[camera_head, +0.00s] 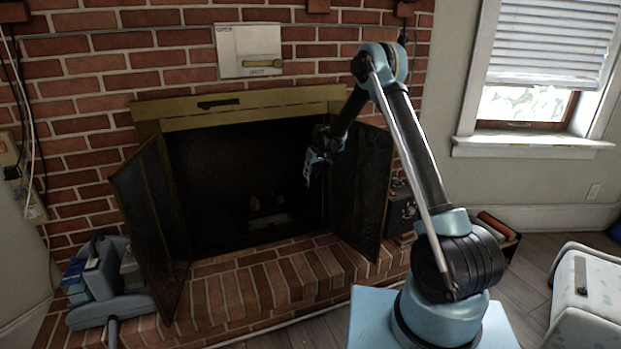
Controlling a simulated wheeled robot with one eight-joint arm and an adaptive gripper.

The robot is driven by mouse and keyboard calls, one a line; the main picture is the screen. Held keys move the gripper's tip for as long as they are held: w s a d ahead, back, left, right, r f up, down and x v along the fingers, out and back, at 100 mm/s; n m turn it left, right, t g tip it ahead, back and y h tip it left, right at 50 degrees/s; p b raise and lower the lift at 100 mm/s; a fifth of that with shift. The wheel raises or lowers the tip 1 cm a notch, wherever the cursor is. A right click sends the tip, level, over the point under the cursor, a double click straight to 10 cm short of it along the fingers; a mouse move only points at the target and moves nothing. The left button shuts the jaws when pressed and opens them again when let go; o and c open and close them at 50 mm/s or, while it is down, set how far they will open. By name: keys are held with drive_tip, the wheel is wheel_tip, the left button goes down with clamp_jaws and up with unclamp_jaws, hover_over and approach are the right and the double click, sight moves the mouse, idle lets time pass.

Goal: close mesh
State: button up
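The fireplace has two dark mesh doors in thin frames, and both stand swung open toward the room. The left mesh door (150,225) angles out over the brick hearth. The right mesh door (361,193) also stands out from the opening, partly behind my arm. My gripper (309,174) hangs pointing down in front of the opening, just left of the right mesh door. It looks empty. It is small and dark, and I cannot tell its finger spread or whether it touches the door.
The brass hood (240,108) runs above the dark opening. The raised brick hearth (270,284) lies below. A dark box (401,208) sits right of the right door. A pale case (585,290) is at far right.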

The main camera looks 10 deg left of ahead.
drive_tip(key=v, duration=1)
drive_tip(key=shift+d, duration=0.15)
drive_tip(key=s+d+r+m, duration=0.1)
drive_tip(key=s+d+r, duration=0.45)
drive_tip(key=d, duration=0.25)
drive_tip(key=s+d+r+m, duration=0.1)
drive_tip(key=s+d+r, duration=0.4)
drive_tip(key=d+r, duration=0.25)
drive_tip(key=s+d+r+m+h, duration=0.2)
drive_tip(key=s+d+r, duration=0.2)
drive_tip(key=s+d, duration=0.9)
drive_tip(key=s+d+f+m, duration=0.1)
drive_tip(key=s+d+f, duration=0.2)
drive_tip(key=s, duration=0.7)
drive_tip(key=s+d+f+m, duration=0.2)
drive_tip(key=s+d+f, duration=0.2)
drive_tip(key=s, duration=0.7)
drive_tip(key=s+d+f+m+g+h, duration=0.1)
drive_tip(key=s+d+f, duration=0.3)
drive_tip(key=s, duration=0.7)
drive_tip(key=shift+d+m, duration=0.3)
drive_tip(key=shift+d, duration=0.45)
drive_tip(key=shift+a, duration=0.1)
